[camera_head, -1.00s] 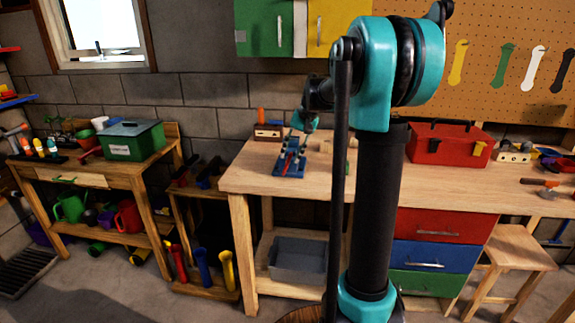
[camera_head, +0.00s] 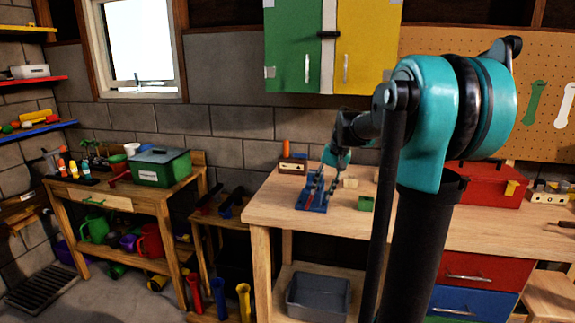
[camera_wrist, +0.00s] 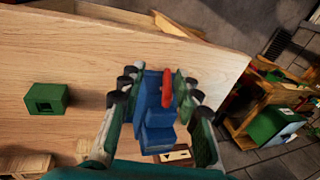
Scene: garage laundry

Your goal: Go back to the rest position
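My gripper (camera_head: 337,160) is at the left end of the workbench (camera_head: 262,213), just right of and above a blue vise (camera_head: 312,193) with a red part. In the wrist view my gripper (camera_wrist: 160,90) has its two fingers spread apart. The blue vise (camera_wrist: 155,125) shows between and beyond them, and I see no grip on it. A green block with a square hole (camera_wrist: 46,98) lies apart on the wood; it also shows in the head view (camera_head: 366,203).
A red toolbox (camera_head: 480,186) stands on the bench to the right. Green and yellow cabinets (camera_head: 300,50) hang above. A side table at left carries a green box (camera_head: 160,168). A grey bin (camera_head: 318,296) sits under the bench. Bare floor lies at lower left.

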